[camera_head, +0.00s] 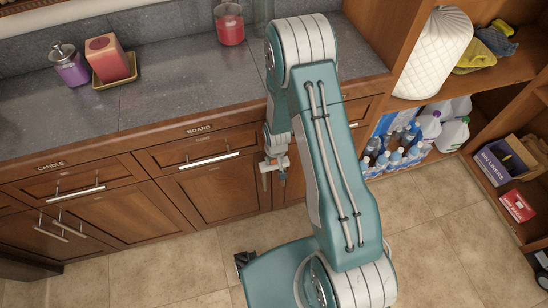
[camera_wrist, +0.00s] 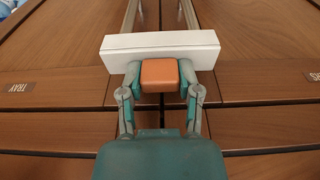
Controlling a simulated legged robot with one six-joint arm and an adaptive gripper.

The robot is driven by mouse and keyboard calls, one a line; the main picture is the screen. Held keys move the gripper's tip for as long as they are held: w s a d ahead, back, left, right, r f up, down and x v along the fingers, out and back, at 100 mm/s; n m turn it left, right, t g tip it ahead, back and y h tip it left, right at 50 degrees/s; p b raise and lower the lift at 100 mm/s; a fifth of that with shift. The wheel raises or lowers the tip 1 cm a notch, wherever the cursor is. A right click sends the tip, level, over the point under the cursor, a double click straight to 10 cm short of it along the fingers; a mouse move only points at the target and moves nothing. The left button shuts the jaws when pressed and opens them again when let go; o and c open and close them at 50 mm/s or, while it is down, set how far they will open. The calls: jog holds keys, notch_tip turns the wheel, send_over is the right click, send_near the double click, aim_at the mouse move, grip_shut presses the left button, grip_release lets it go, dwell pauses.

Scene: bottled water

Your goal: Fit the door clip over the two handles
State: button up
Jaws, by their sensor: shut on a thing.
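The door clip is a white bar (camera_wrist: 160,42) with an orange grip block in its middle. My gripper (camera_wrist: 159,82) is shut on the orange block, one finger on each side. Two upright metal handles, left (camera_wrist: 131,14) and right (camera_wrist: 188,14), run up from behind the white bar in the wrist view, one on each side of a door seam. The bar spans across both and hides their nearer parts. I cannot tell whether it is fitted around them or only in front. In the head view my gripper (camera_head: 275,165) is at the cabinet front, partly hidden by my arm.
Wooden cabinet doors and drawers fill the wrist view. In the head view, a drawer handle (camera_head: 210,160) sticks out left of my gripper. Bottled water (camera_head: 398,155) stands on the low shelf at right. The tiled floor (camera_head: 150,265) is clear at left.

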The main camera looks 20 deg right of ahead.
jog(key=shift+f, duration=0.9)
jog(key=o, duration=1.1)
jog(key=shift+c, duration=0.2)
notch_tip(320, 180, up, 12)
jog(key=s, duration=0.1)
jog(key=shift+s, duration=0.35)
